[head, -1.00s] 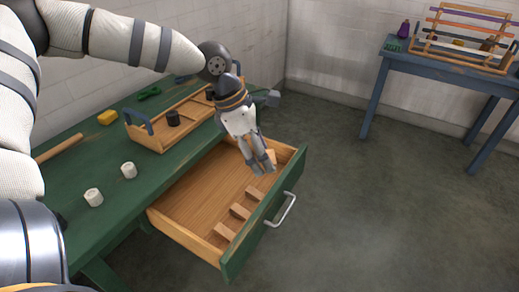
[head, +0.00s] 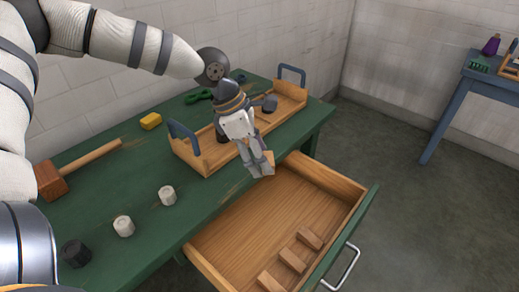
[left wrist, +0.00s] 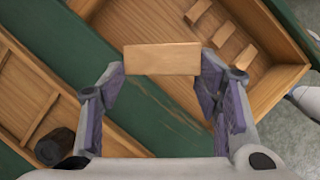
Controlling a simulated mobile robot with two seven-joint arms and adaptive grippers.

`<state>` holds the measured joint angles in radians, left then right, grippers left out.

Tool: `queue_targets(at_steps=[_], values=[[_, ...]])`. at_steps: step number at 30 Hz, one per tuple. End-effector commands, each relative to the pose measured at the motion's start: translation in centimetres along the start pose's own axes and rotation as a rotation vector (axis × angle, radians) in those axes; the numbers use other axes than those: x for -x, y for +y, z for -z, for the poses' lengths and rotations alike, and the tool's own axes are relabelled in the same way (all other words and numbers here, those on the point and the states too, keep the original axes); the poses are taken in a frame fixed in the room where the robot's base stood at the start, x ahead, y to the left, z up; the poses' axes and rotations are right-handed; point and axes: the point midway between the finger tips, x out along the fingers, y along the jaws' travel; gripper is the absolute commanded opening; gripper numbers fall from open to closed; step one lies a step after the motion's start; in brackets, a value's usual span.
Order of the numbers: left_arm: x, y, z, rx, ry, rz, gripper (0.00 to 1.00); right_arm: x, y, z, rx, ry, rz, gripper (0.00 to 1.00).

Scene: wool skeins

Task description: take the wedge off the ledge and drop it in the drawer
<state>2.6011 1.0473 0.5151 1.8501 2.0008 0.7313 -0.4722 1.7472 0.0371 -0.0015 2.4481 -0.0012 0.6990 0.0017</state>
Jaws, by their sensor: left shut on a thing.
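The wedge (left wrist: 162,58), a small light-wood block, is held between the fingertips of my left gripper (left wrist: 163,85). In the head view the wedge (head: 267,168) shows at the fingertips of the left gripper (head: 258,168), which points down. The gripper is above the green table's front edge, by the back of the open drawer (head: 222,256). The drawer is wooden inside with a green front, and several similar wooden blocks (head: 292,261) lie in it. I cannot pick out a separate ledge. My right gripper is not in view.
A wooden carrier (head: 190,152) with blue handles stands on the table (head: 148,218) behind the gripper. A mallet (head: 80,168), a yellow block (head: 150,121), white cylinders (head: 167,196) and a black one (head: 76,253) are to the left. Much of the drawer floor is bare.

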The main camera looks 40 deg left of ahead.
Motion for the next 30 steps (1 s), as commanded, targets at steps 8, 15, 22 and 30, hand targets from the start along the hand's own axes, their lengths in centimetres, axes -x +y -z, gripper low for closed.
queue_targets(at_steps=[8,15,22,30], values=[[-4.4,-0.1,1.9,0.004,0.007,0.008,0.38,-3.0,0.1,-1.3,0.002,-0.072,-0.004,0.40],[-4.5,0.0,1.9,0.000,-0.001,-0.001,0.38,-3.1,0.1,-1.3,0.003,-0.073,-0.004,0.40],[-4.4,0.0,1.9,0.000,-0.001,0.000,0.81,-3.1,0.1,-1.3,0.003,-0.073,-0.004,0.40],[-4.3,0.0,1.9,0.001,-0.001,0.000,0.81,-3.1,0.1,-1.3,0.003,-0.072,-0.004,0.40]])
